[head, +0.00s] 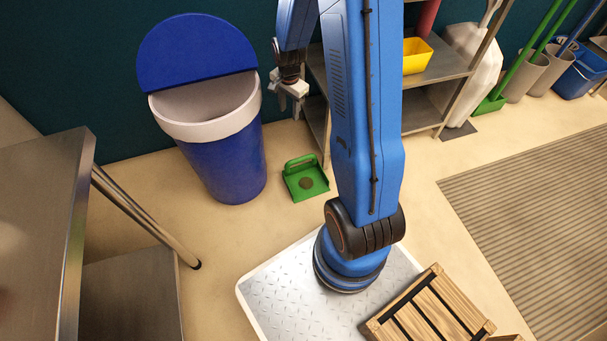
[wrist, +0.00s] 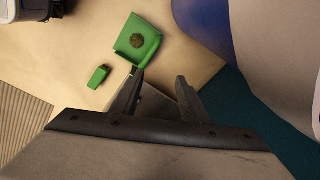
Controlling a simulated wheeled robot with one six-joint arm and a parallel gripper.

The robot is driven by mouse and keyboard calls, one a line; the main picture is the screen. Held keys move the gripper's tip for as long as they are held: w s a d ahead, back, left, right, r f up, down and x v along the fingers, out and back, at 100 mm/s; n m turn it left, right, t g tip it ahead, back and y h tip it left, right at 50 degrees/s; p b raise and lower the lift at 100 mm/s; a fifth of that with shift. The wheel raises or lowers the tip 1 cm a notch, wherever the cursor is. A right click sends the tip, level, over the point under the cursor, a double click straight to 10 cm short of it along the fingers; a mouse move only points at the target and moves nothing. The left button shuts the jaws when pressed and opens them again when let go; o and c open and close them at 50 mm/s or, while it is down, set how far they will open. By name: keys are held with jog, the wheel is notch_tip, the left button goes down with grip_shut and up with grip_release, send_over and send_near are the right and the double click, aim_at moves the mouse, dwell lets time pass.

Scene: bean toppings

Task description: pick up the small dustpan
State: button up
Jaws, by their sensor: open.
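The small green dustpan (head: 306,182) lies on the floor to the right of the blue bin, with a raised green handle at its back. A round dark brown patch or clump sits in its pan. In the wrist view the dustpan (wrist: 148,57) is beyond my fingertips. A small green block (wrist: 98,77) shows beside it there; I cannot tell whether it is the handle. My gripper (head: 292,90) is high above the floor, apart from the dustpan. In the wrist view my gripper (wrist: 160,85) has its two fingers spread, with nothing between them.
A blue bin (head: 221,165) with a whitish rim and tilted blue lid stands left of the dustpan. A metal shelf (head: 440,68) with a yellow tray (head: 417,56) stands to its right. A steel table (head: 40,190) is at far left. Floor in front of the dustpan is clear.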

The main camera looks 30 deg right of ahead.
aim_at(301, 158)
jog(key=d+f+m, duration=0.1)
jog(key=f, duration=0.9)
jog(key=d+f+m, duration=0.2)
jog(key=f, duration=0.8)
jog(key=d+f+m+g, duration=0.1)
jog(key=d+f+m, duration=0.1)
jog(key=f, duration=0.8)
jog(key=shift+w+f, duration=0.2)
jog(key=shift+f, duration=0.15)
jog(key=shift+w+d+f, duration=0.1)
jog(key=shift+f, duration=1.25)
jog(key=shift+w+f, duration=0.1)
jog(key=shift+f, duration=1.2)
grip_shut()
